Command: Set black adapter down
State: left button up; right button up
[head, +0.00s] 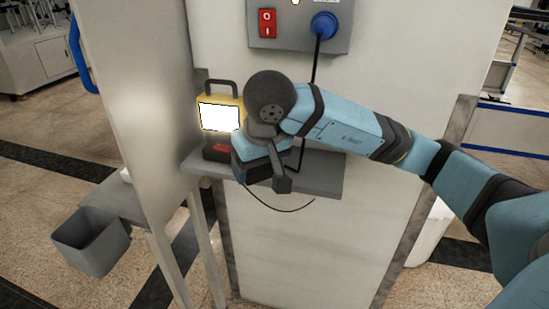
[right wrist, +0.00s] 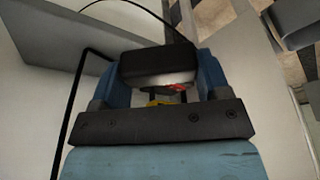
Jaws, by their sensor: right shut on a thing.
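My right gripper (head: 258,172) is over the left part of the grey wall shelf (head: 325,176) in the head view. In the right wrist view the black adapter (right wrist: 155,62) sits between the two blue fingers of this gripper (right wrist: 155,72), which is shut on it. A thin black cord runs from the adapter. In the head view the arm hides most or all of the adapter, so I cannot tell whether it touches the shelf. The shelf also shows in the wrist view (right wrist: 60,38). My left gripper is not in view.
A yellow lamp-like device with a lit white panel (head: 218,117) stands close left of the gripper. A grey box above holds a red switch (head: 267,22) and a blue plug (head: 324,25) with a hanging black cable. The shelf's right part looks clear. A grey bin (head: 92,245) is lower left.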

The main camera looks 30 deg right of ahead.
jog(key=w+d, duration=0.3)
jog(key=w+d+f, duration=0.1)
jog(key=w+d, duration=0.2)
jog(key=d, duration=0.1)
jog(key=w+d+f, duration=0.1)
jog(key=w+d, duration=0.2)
jog(key=d, duration=0.1)
jog(key=shift+w+d+f, duration=0.2)
jog(key=shift+w, duration=0.15)
notch_tip(320, 180, down, 4)
jog(key=shift+r, duration=0.15)
jog(key=shift+w+d+f, duration=0.15)
jog(key=shift+f, duration=0.35)
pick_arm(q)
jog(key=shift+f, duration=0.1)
